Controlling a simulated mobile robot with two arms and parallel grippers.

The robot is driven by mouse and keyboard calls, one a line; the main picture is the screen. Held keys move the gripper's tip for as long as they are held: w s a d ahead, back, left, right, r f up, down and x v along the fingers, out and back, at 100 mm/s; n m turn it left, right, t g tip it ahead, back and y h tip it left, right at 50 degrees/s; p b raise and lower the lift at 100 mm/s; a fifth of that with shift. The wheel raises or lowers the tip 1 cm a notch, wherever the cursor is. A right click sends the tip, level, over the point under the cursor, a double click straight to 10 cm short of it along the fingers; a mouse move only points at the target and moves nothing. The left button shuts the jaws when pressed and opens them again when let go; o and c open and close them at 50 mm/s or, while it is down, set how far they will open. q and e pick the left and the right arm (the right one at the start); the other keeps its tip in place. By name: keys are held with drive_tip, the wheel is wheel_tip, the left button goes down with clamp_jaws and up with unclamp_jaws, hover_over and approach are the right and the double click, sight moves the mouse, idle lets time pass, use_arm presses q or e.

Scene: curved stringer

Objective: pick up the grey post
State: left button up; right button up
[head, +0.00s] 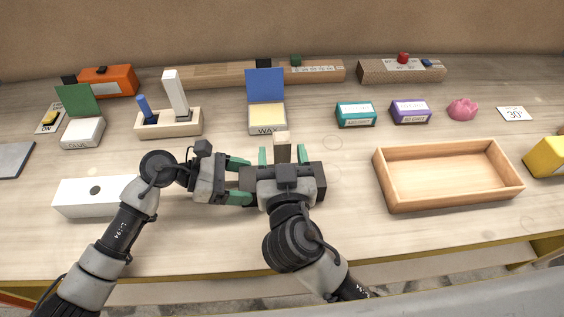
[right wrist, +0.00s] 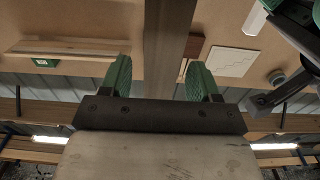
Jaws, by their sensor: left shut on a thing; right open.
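The grey post (head: 282,147) shows a pale top just beyond my right gripper (head: 283,156) in the head view. In the right wrist view the grey-brown post (right wrist: 168,50) runs between the two green fingers of my right gripper (right wrist: 158,78), with gaps on both sides. My right gripper is open around it. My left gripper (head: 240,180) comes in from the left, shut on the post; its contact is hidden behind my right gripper. Part of my left gripper shows at the upper right of the right wrist view.
A holder (head: 190,124) with a blue post (head: 147,110) and a white post (head: 175,95) stands at the back left. An empty wooden tray (head: 447,203) is at right. A white box (head: 90,205) is partly behind my left arm. The wax box (head: 267,120) stands behind my grippers.

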drive_tip(key=w, duration=0.3)
drive_tip(key=shift+w, duration=0.15)
drive_tip(key=shift+c, duration=0.2)
drive_tip(key=c, duration=1)
drive_tip(key=shift+r, duration=0.1)
wheel_tip(320, 180, up, 10)
drive_tip(key=shift+f, duration=0.1)
use_arm(q)
drive_tip(key=o, duration=1.2)
drive_tip(key=shift+c, duration=0.2)
